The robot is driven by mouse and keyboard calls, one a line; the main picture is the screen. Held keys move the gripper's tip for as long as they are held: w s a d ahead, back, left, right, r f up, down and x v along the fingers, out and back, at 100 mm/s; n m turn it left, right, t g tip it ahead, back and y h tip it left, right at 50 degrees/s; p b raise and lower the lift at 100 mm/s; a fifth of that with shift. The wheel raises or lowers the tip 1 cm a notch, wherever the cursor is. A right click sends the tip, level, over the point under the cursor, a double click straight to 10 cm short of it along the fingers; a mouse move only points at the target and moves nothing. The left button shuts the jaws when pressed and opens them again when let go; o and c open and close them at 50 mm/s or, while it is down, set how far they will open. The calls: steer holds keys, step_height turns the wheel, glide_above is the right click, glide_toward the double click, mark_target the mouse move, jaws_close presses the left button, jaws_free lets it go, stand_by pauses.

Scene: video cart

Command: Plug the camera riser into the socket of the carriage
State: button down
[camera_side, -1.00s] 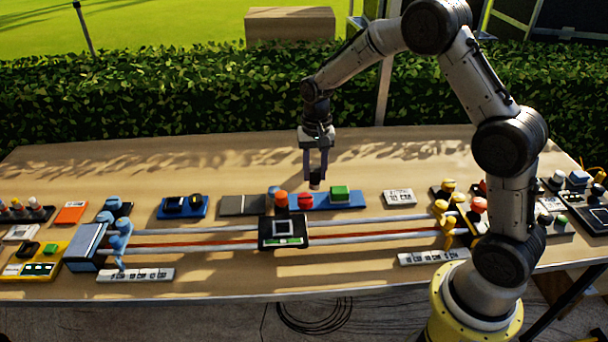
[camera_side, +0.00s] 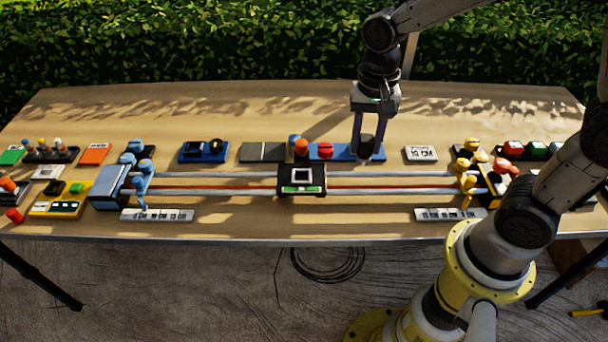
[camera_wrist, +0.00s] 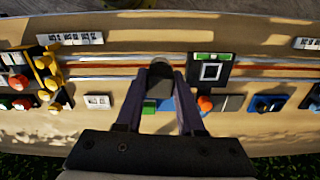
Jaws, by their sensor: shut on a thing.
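My gripper (camera_side: 367,152) is shut on a dark grey piece, which I take for the camera riser (camera_side: 367,144). In the side view it hangs over the right end of a blue plate (camera_side: 341,152), behind and right of the carriage. The wrist view shows the grey piece (camera_wrist: 160,73) between the fingertips; its lower end is not clear. The carriage (camera_side: 302,190) is a black block with a white-framed square socket (camera_side: 303,176) and a green strip, sitting on the rails. The wrist view shows the socket (camera_wrist: 210,72) free, to the right of the held piece.
Rails (camera_side: 225,174) run between a blue end block (camera_side: 109,187) and yellow clamps (camera_side: 466,182). Red and orange knobs (camera_side: 325,150) stand behind the carriage. A green block (camera_wrist: 150,106) lies close to my fingers. The table's back strip (camera_side: 250,110) is clear.

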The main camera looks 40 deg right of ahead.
steer(key=shift+n, duration=0.5)
steer(key=w+a+f, duration=0.1)
steer(key=w+f, duration=0.1)
steer(key=w, duration=0.2)
steer(key=w+a+f, duration=0.2)
steer(key=w+f, duration=0.1)
steer(key=w, duration=0.1)
steer(key=w+a+f, duration=0.1)
steer(key=w+f, duration=0.2)
steer(key=w, duration=0.1)
steer(key=shift+w+a, duration=0.2)
steer(key=shift+a, duration=0.2)
steer(key=shift+w+f, duration=0.15)
steer(key=shift+f, duration=0.75)
steer(key=shift+w+f, duration=0.15)
steer(key=shift+f, duration=0.75)
steer(key=shift+f, duration=0.15)
steer(key=c, duration=0.5)
jaws_free()
